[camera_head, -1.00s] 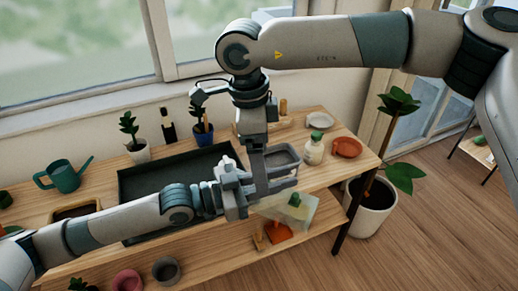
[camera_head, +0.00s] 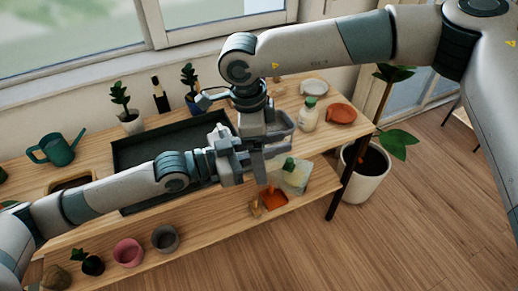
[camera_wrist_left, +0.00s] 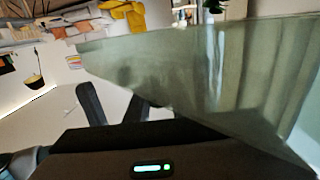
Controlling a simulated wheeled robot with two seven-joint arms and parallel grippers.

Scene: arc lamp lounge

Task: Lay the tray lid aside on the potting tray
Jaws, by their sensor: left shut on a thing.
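The tray lid is a thin, see-through, pale greenish sheet (camera_head: 299,176). My left gripper (camera_head: 258,166) is shut on it, over the front right edge of the table, with the lid sticking out to the right. In the left wrist view the lid (camera_wrist_left: 190,75) fills much of the picture, tilted. The potting tray (camera_head: 130,152) is wide, black and shallow, on the table left of my left gripper; my left arm covers its front part. My right gripper (camera_head: 264,138) hangs down close to the left gripper; its fingers are partly hidden and their opening is unclear.
A small grey tray (camera_head: 286,122) sits behind my grippers. A white bottle (camera_head: 308,118) and a terracotta saucer (camera_head: 341,113) stand right of it. A watering can (camera_head: 56,150) and potted plants stand left and behind. The lower shelf holds pots (camera_head: 128,252) and an orange item (camera_head: 273,199).

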